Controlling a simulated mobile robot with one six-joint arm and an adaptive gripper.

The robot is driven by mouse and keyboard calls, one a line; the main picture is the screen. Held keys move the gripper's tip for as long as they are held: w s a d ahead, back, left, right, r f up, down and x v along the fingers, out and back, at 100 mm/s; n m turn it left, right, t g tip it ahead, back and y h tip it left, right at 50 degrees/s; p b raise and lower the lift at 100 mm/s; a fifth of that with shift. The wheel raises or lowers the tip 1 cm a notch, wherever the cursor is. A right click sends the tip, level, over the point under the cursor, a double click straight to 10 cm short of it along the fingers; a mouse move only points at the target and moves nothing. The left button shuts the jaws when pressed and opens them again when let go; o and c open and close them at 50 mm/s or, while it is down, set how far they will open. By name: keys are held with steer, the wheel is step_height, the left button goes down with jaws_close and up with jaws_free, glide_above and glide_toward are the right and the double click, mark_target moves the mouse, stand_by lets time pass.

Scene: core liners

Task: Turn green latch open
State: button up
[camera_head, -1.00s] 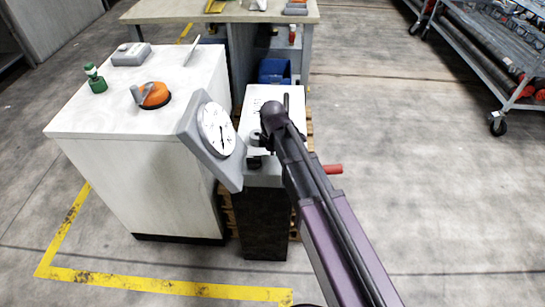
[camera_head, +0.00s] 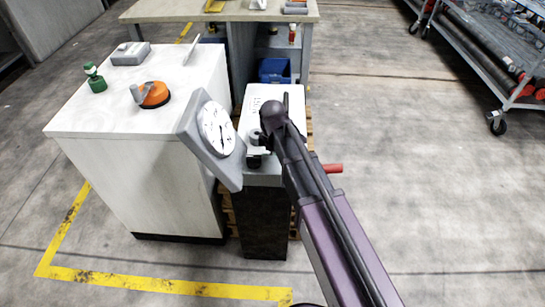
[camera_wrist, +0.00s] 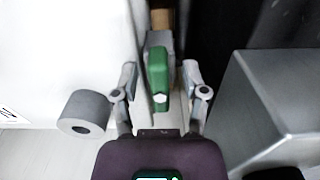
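The green latch (camera_wrist: 158,72) is an upright green handle with a pale round end, in the middle of the wrist view. My gripper (camera_wrist: 160,82) is open, with one finger on each side of the latch. Gaps seem to show between the fingers and the latch, but I cannot tell whether either finger touches it. In the head view my arm and the tilted dial gauge (camera_head: 216,130) cover this spot, and I cannot make out the latch there.
A grey cylinder (camera_wrist: 85,112) stands left of my gripper, and a grey metal block (camera_wrist: 270,105) right. In the head view, a white cabinet (camera_head: 110,120) carries an orange rotary handle (camera_head: 154,94) and a green fitting (camera_head: 95,80).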

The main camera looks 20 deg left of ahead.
steer(key=shift+n, duration=0.4)
steer(key=shift+w+n, duration=0.15)
steer(key=shift+n, duration=1.55)
steer(key=n, duration=0.5)
steer(key=shift+w+a, duration=0.15)
steer(key=shift+a, duration=0.05)
steer(key=n, duration=0.4)
steer(key=shift+a, duration=0.2)
steer(key=n, duration=0.4)
steer(key=shift+a+n, duration=0.15)
steer(key=shift+n, duration=0.25)
step_height(320, 180, up, 14)
steer(key=p, duration=1.4)
steer(key=d+r+m+p, duration=0.5)
steer(key=d+m, duration=0.5)
steer(key=d, duration=0.1)
steer(key=d+r+m+p, duration=0.4)
steer(key=d+m, duration=0.7)
steer(key=shift+s+r+p, duration=0.35)
